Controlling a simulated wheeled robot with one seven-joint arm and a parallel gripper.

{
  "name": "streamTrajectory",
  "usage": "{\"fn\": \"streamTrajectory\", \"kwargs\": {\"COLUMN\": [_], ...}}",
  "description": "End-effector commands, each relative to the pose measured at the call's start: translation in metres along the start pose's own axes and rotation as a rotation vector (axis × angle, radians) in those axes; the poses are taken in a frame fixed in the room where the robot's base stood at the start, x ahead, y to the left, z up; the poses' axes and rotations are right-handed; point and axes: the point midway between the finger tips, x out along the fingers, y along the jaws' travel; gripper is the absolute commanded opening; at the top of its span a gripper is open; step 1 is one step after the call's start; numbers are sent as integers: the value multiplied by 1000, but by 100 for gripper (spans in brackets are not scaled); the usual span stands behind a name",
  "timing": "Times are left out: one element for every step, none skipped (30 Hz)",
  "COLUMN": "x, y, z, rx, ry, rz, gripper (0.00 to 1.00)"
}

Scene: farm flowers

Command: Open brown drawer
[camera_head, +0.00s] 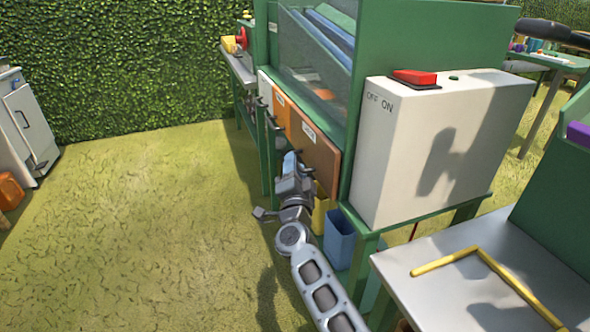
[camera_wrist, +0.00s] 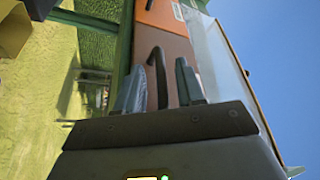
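The brown drawer (camera_head: 322,158) is the nearest in a row of drawer fronts under the green-framed machine, and it looks closed. Its dark curved handle (camera_wrist: 159,74) shows in the wrist view, standing out from the brown front (camera_wrist: 176,56). My gripper (camera_head: 293,160) is right at this drawer's front in the head view. In the wrist view my gripper (camera_wrist: 159,75) is open, with one finger on each side of the handle and gaps visible. In the head view my gripper hides part of the handle area.
An orange drawer (camera_head: 281,112) lies just beyond. A white control box (camera_head: 425,155) with a red button stands to the right. A blue bin (camera_head: 339,240) is below, beside my arm. The grass (camera_head: 150,220) to the left is open.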

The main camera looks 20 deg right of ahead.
Motion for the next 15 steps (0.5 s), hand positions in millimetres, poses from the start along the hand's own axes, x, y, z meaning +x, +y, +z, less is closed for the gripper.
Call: {"fn": "streamTrajectory", "kwargs": {"x": [4, 5, 6, 7, 7, 8, 8, 8, 8, 8, 8, 8, 8, 8, 8], "y": [1, 1, 0, 0, 0, 0, 0, 0, 0, 0, 0, 0, 0, 0, 0], "z": [0, 0, 0, 0, 0, 0, 0, 0, 0, 0, 0, 0, 0, 0, 0], "rx": [0, 0, -1, -1, -1, -1, -1, -1, -1, -1, -1, -1, -1, -1, 0], "ry": [1, 0, 0, 0, 0, 0, 0, 0, 0, 0, 0, 0, 0, 0, 0], "rz": [0, 0, 0, 0, 0, -1, -1, 0, 0, 0, 0, 0, 0, 0, 0], "gripper": [38, 38, 38, 38, 38, 38, 38, 38, 38, 38, 38, 35, 32, 29, 26]}}
